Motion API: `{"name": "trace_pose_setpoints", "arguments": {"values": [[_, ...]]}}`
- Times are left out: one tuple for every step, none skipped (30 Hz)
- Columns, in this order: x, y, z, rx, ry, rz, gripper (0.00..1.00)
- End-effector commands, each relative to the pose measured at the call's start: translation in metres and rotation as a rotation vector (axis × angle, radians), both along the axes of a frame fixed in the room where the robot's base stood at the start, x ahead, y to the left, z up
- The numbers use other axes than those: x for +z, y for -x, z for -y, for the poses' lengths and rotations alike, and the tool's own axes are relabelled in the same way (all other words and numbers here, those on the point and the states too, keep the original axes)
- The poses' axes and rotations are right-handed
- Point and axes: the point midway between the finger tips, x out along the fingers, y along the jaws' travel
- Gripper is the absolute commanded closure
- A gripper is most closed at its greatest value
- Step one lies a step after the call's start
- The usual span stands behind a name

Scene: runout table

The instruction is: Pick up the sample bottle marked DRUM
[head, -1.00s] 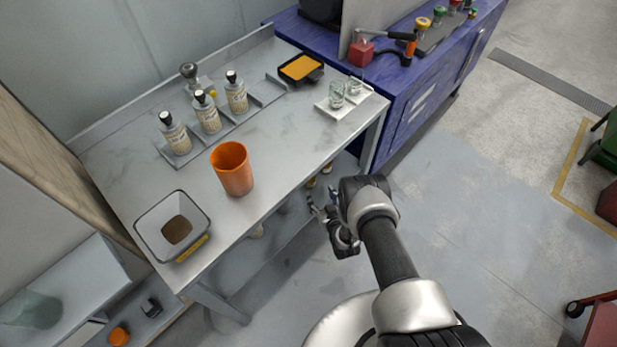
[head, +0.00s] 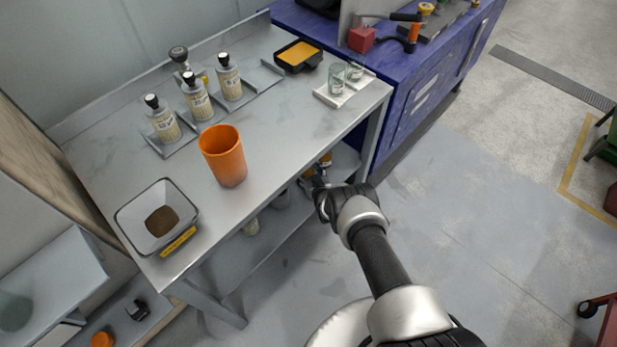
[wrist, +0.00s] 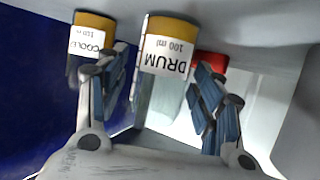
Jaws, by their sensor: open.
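The sample bottle marked DRUM (wrist: 166,48) shows in the wrist view, with a yellow band, a white label reading "DRUM 100 ml" and a paler part below; its lettering is upside down. My gripper (wrist: 161,72) is open, with one finger on each side of the bottle in the picture. I cannot tell how deep the bottle is between the fingers or whether they touch it. In the head view my gripper (head: 318,180) is at the table's front edge, by the lower shelf, where small orange-yellow parts (head: 326,159) show. The label is not readable there.
A bottle labelled "COOL..." (wrist: 91,38) stands close to the left finger, and a red item (wrist: 211,64) is behind the right finger. Above, the tabletop (head: 270,130) carries an orange cup (head: 223,156), a square bowl (head: 133,220) and labelled bottles (head: 197,100).

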Motion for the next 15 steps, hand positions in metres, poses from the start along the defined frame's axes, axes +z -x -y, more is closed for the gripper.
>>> {"name": "trace_pose_setpoints", "arguments": {"values": [[-0.0026, -0.0022, -0.0012, 0.000, 0.000, 0.000, 0.39], [-0.0024, -0.0031, -0.0016, 0.000, 0.000, 0.000, 0.39], [-0.0019, -0.0036, -0.0018, 0.000, 0.000, 0.000, 0.39], [-0.0015, -0.0037, -0.0018, 0.000, 0.000, 0.000, 0.39], [-0.0012, -0.0037, -0.0018, 0.000, 0.000, 0.000, 0.39], [-0.0008, -0.0037, -0.0018, 0.000, 0.000, 0.000, 0.39], [-0.0007, -0.0036, -0.0018, 0.001, 0.000, 0.000, 0.39], [-0.0006, -0.0037, -0.0018, 0.001, 0.000, 0.000, 0.39], [-0.0006, -0.0036, -0.0018, 0.000, 0.000, 0.000, 0.41], [-0.0007, -0.0035, -0.0018, 0.001, 0.000, 0.000, 0.43], [-0.0007, -0.0035, -0.0018, 0.000, 0.000, 0.000, 0.44], [-0.0007, -0.0035, -0.0018, 0.001, 0.000, 0.000, 0.47], [-0.0006, -0.0035, -0.0017, 0.001, 0.000, 0.000, 0.49], [-0.0007, -0.0034, -0.0017, 0.000, 0.000, 0.000, 0.51], [-0.0007, -0.0034, -0.0017, 0.001, 0.000, 0.000, 0.54]]}}
